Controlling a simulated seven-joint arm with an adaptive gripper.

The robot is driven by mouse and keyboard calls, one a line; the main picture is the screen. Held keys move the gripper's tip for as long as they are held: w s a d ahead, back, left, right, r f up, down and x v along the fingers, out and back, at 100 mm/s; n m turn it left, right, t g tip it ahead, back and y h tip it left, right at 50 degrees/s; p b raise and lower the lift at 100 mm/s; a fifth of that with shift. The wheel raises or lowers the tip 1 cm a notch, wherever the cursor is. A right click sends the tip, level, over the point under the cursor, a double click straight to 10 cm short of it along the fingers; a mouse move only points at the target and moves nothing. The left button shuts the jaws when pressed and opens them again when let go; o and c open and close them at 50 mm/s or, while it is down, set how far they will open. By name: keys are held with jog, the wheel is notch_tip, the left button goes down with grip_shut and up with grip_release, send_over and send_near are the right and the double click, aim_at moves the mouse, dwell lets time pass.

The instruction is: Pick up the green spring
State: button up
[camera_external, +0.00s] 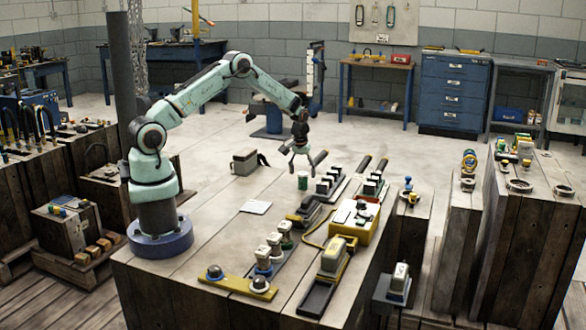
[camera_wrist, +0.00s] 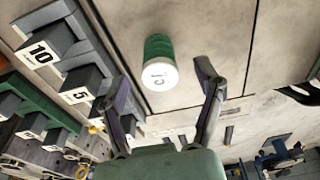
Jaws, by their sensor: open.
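The green spring (camera_external: 303,181) appears to be the short green cylinder with a white top, standing upright on the table in the external view. In the wrist view the green spring (camera_wrist: 159,47) lies between and just beyond the fingertips, its white face with a dark mark turned to the camera. My gripper (camera_external: 303,157) hangs above it, fingers pointing down and spread. My gripper also shows in the wrist view (camera_wrist: 163,80), open, with nothing between its fingers and no visible contact with the spring.
Numbered blocks on a grey rack (camera_wrist: 72,35) stand close by on the left in the wrist view. A yellow box (camera_external: 343,229) and several block racks fill the table's front right. A dark box (camera_external: 245,163) stands behind left. Bare table surrounds the spring's left side.

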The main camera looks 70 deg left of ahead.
jog(key=shift+w+a+f, duration=0.15)
jog(key=shift+f, duration=1)
grip_shut()
